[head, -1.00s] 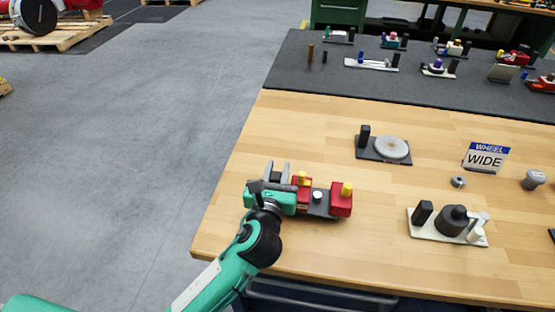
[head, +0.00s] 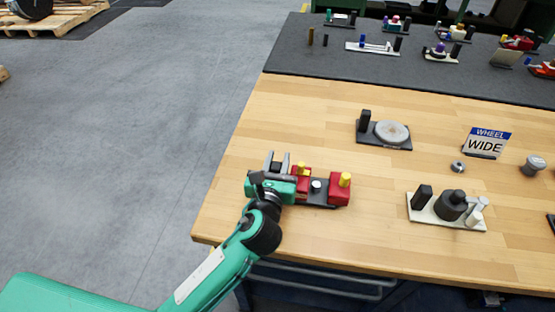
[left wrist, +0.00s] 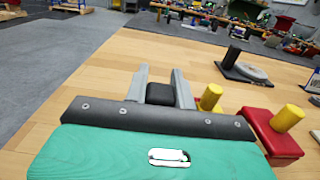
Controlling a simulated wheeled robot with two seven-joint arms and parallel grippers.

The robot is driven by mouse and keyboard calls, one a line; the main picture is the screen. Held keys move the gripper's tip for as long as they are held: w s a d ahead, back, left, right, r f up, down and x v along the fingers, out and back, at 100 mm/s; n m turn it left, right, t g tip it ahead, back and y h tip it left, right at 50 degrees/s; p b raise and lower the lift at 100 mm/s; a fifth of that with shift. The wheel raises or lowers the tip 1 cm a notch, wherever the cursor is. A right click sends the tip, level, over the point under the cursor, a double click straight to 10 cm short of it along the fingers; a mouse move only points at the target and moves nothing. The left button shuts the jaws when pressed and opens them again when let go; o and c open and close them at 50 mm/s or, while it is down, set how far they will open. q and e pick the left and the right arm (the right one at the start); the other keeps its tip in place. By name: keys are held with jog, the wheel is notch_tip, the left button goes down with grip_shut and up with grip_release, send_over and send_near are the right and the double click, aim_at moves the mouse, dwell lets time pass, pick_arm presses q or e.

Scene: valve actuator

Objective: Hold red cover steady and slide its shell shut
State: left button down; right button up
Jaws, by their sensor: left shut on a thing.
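The red cover lies near the bench's front left edge. It has a dark base plate, a red block with a yellow peg (head: 340,190) at its right end, and a smaller red piece with a yellow peg (head: 302,183) left of it. A gap with a whitish round knob (head: 316,186) separates the two. Both yellow pegs also show in the left wrist view. My left gripper (head: 277,165) is at the left end, shut on a black post (left wrist: 160,93) between its fingers. My gripper body hides part of the plate. My right gripper is out of view.
A black plate with a grey disc (head: 391,132) stands behind right. A white plate with a dark round part (head: 451,207) stands to the right, near a "WHEEL WIDE" sign (head: 487,143). Several assemblies sit on the dark mat (head: 290,55). Bare wood lies around the cover.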

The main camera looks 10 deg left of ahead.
pick_arm(q)
jog(key=shift+f, duration=0.5)
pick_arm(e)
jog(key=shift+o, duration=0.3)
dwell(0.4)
